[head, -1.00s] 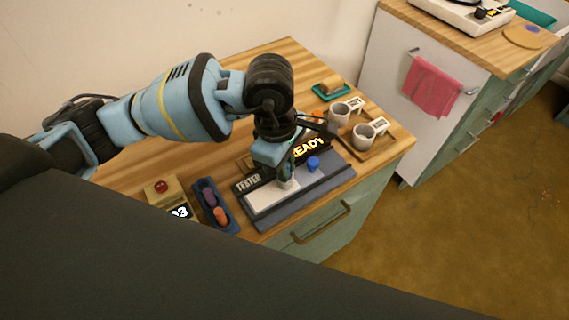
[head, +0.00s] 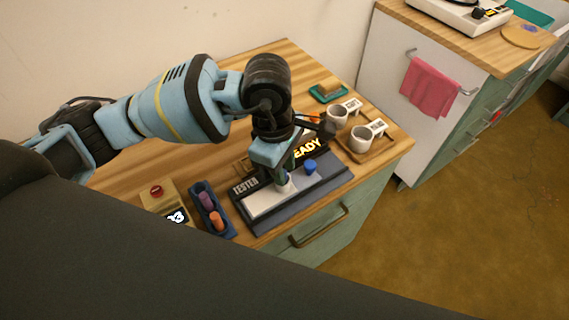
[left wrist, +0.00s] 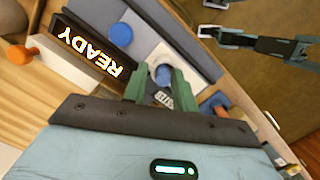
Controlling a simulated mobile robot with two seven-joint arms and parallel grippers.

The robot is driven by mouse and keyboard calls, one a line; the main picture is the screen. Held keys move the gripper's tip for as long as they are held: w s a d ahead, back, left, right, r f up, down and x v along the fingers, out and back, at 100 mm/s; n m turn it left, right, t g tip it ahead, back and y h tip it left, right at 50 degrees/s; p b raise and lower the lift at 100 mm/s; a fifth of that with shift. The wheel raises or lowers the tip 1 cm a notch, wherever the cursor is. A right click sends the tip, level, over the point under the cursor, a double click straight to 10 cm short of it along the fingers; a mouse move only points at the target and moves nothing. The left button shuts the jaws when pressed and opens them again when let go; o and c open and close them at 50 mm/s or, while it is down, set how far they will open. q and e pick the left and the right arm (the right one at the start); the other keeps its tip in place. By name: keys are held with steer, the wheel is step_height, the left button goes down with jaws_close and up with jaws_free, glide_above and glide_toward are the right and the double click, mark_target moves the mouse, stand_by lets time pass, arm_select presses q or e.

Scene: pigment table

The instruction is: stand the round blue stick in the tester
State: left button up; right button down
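The tester (head: 325,181) is a dark slate with a pale pad and a lit READY sign, also in the left wrist view (left wrist: 195,25). My left gripper (head: 284,180) points down over the pad. In the left wrist view its green fingertips (left wrist: 160,72) stand on either side of the round blue stick (left wrist: 163,76), a pale blue round end that seems held between them. A pale round collar surrounds it there; how deep the stick sits is hidden. In the left wrist view, dark parts with pale tips (left wrist: 270,43) may be my right gripper; its opening is unclear.
A blue knob (head: 310,167) rises from the tester close to my left gripper. A dark blue tray (head: 226,228) holds a purple and an orange stick. A box with a red button (head: 157,191) stands left.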

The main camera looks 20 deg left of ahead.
arm_select(q)
step_height(320, 180, up, 8)
steer(key=a, duration=0.1)
steer(key=shift+f, duration=0.15)
stand_by(1.2)
